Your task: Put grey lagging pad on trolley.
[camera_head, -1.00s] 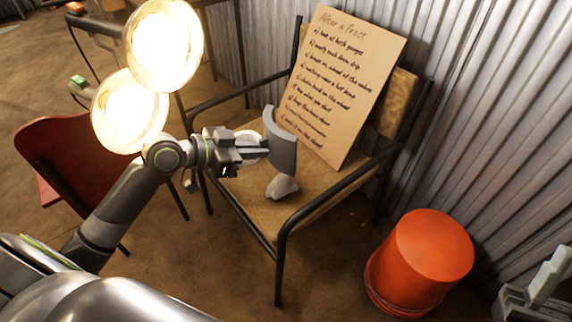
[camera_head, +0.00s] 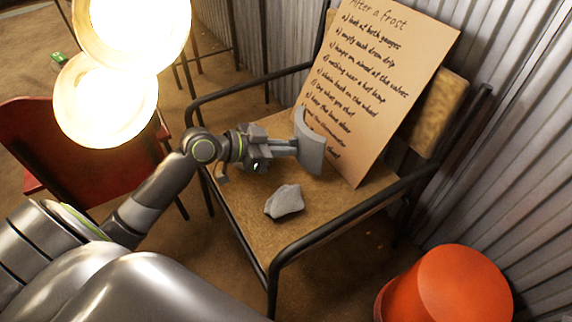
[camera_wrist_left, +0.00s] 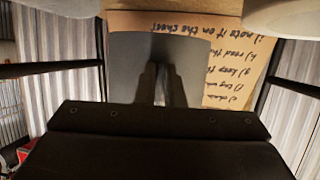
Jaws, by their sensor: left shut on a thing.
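My left gripper (camera_head: 290,146) is shut on a curved grey pad (camera_head: 312,143), which looks like the lagging pad. The pad stands upright at the fingertips, over the wooden chair seat and in front of the cardboard sign. In the left wrist view the pad (camera_wrist_left: 193,65) fills the middle behind the dark fingers (camera_wrist_left: 155,82). I cannot make out a trolley in these views. My right gripper is not in view.
A black-framed chair (camera_head: 258,195) holds a pale grey lump (camera_head: 284,201) on its seat and the handwritten sign (camera_head: 375,85). An orange bucket (camera_head: 455,285) stands at the lower right by the corrugated wall. Two bright lamps (camera_head: 105,98) and a red chair (camera_head: 65,150) are at left.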

